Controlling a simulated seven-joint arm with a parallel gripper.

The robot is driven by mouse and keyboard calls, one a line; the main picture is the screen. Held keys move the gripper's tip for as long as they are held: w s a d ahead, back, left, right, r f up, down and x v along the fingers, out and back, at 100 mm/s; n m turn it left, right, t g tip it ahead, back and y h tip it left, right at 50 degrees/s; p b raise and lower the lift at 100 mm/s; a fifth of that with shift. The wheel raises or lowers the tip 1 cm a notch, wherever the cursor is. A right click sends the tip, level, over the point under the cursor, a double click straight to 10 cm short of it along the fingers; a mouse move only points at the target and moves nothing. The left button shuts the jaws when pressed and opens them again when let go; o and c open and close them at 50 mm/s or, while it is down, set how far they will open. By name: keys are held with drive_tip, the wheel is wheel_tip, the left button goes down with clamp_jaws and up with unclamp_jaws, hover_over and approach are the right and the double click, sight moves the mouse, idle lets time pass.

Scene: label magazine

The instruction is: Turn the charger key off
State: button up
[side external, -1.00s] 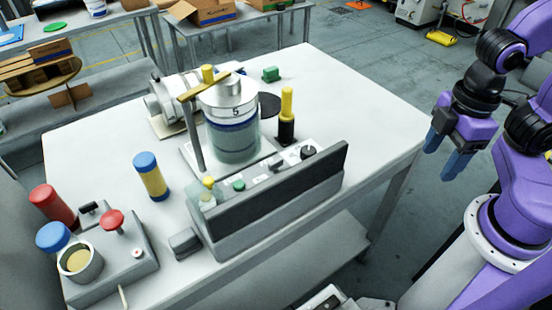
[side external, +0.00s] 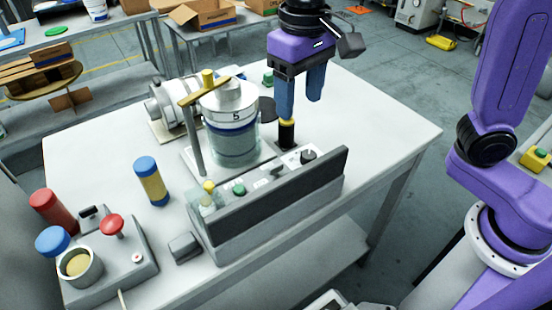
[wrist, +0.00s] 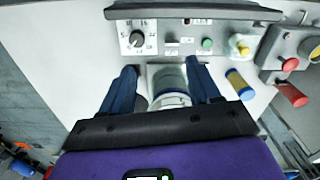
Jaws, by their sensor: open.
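The control box (side external: 285,205) stands at the front of the white table. Its sloped panel bears a black knob (side external: 308,156), a small switch or key-like part (side external: 277,169), a green button (side external: 239,190) and a yellow knob (side external: 208,186). I cannot tell surely which part is the charger key. In the wrist view the black knob (wrist: 137,39) sits among printed marks, left of the small part (wrist: 172,43). My gripper (side external: 299,108) points down above the table behind the panel, open, apart from the knob. It also shows in the wrist view (wrist: 161,66).
A jar marked 5 (side external: 233,135) under a yellow-handled clamp (side external: 205,88) stands left of my gripper. A black-and-yellow post (side external: 286,135) is partly hidden by one finger. A grey box with a red button (side external: 111,224) is at front left. The table's right part is clear.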

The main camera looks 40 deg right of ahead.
sight(276, 166)
drive_tip(key=w+a+f, duration=0.1)
drive_tip(key=f, duration=0.4)
drive_tip(key=f+m, duration=0.1)
drive_tip(key=f, duration=0.4)
drive_tip(key=w+a+f+m, duration=0.1)
drive_tip(key=f, duration=0.5)
drive_tip(key=shift+w+a, duration=0.3)
drive_tip(key=shift+a, duration=0.05)
drive_tip(key=c, duration=1)
